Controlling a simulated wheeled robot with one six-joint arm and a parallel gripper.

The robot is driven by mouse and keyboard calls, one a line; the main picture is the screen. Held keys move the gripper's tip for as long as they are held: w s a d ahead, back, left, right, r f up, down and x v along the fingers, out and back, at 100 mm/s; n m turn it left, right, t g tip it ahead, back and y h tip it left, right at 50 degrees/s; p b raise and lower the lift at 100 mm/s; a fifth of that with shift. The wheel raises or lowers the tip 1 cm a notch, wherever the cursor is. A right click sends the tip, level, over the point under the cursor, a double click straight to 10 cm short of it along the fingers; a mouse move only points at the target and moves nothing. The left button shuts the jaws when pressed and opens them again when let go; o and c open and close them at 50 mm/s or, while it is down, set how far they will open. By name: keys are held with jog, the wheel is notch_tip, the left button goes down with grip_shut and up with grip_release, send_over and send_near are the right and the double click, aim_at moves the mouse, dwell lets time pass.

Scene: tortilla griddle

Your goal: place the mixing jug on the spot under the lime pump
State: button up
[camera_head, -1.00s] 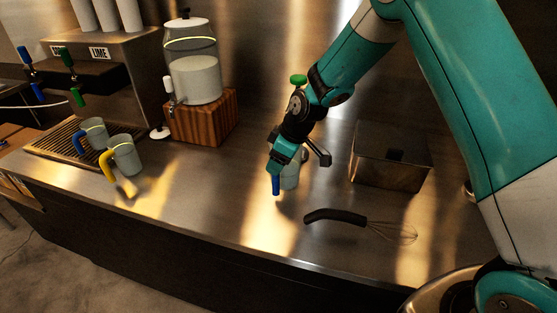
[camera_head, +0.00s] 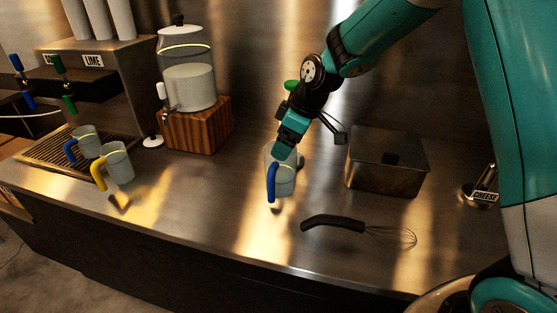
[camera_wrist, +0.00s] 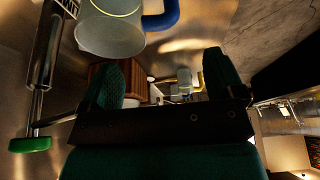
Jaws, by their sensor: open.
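A clear grey jug with a blue handle (camera_head: 282,178) is on the middle of the counter, right below my gripper (camera_head: 284,148). This jug also shows at the top of the wrist view (camera_wrist: 110,32). My gripper is open, its two teal fingers (camera_wrist: 167,80) apart with nothing between them. A yellow-handled jug (camera_head: 117,163) stands at the left, beside a second blue-handled jug (camera_head: 87,143) at the drip tray. No mark shows which is the mixing jug. The LIME label (camera_head: 93,60) is on the steel dispenser, above a green tap handle (camera_head: 69,104).
A drink tank (camera_head: 188,85) stands on a wooden block (camera_head: 205,130). A whisk (camera_head: 335,222) lies in front, a steel bin (camera_head: 385,170) stands at right. A green-topped part (camera_head: 291,85) is half hidden behind my arm. The counter between the yellow-handled jug and my gripper is clear.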

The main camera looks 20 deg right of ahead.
jog(key=s+a+r+m, duration=0.1)
jog(key=s+a+r, duration=0.2)
jog(key=s+r, duration=0.65)
jog(key=s+a+m+g, duration=0.2)
jog(key=s, duration=1.8)
jog(key=shift+s+m+g+y, duration=0.3)
jog(key=shift+s+m, duration=0.1)
